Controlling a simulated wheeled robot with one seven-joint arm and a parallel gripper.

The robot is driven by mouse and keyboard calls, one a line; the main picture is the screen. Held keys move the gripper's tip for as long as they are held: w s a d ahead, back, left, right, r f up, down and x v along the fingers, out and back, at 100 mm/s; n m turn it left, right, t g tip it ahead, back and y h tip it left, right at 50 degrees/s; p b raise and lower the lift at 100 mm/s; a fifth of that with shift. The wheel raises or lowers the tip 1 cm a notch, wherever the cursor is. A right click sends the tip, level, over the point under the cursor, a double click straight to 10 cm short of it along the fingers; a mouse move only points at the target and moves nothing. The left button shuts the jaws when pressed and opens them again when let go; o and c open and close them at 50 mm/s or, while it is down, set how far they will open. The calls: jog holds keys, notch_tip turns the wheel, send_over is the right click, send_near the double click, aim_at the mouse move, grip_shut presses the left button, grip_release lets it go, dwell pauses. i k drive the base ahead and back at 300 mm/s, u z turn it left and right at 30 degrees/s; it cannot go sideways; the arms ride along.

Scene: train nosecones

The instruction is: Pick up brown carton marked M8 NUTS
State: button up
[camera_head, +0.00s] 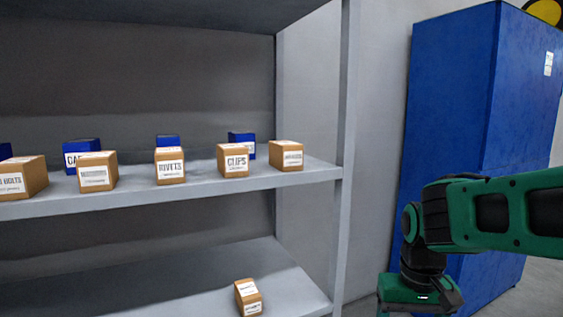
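Several brown cartons with white labels stand in a row on the middle shelf (215,192). One label reads RIVETS (169,167) and one reads CLIPS (233,161). The leftmost carton (22,177) has a label ending in what looks like "OLTS". The labels on the carton second from left (97,172) and the rightmost carton (286,156) are too blurred to read. Another brown carton (248,297) with unreadable labels sits on the lower shelf. I cannot tell which one is M8 NUTS. My gripper (420,297) is at the lower right, apart from the shelves; its fingers are cut off by the frame.
Blue boxes stand behind the cartons, such as one (241,143) behind CLIPS. A grey shelf post (345,150) stands between the cartons and my arm. A tall blue cabinet (450,100) is behind my arm. The lower shelf (150,300) is mostly bare.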

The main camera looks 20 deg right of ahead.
aim_at(286, 156)
jog(key=u, duration=1.5)
jog(key=k, duration=1.35)
jog(key=z, duration=0.45)
jog(key=i, duration=1)
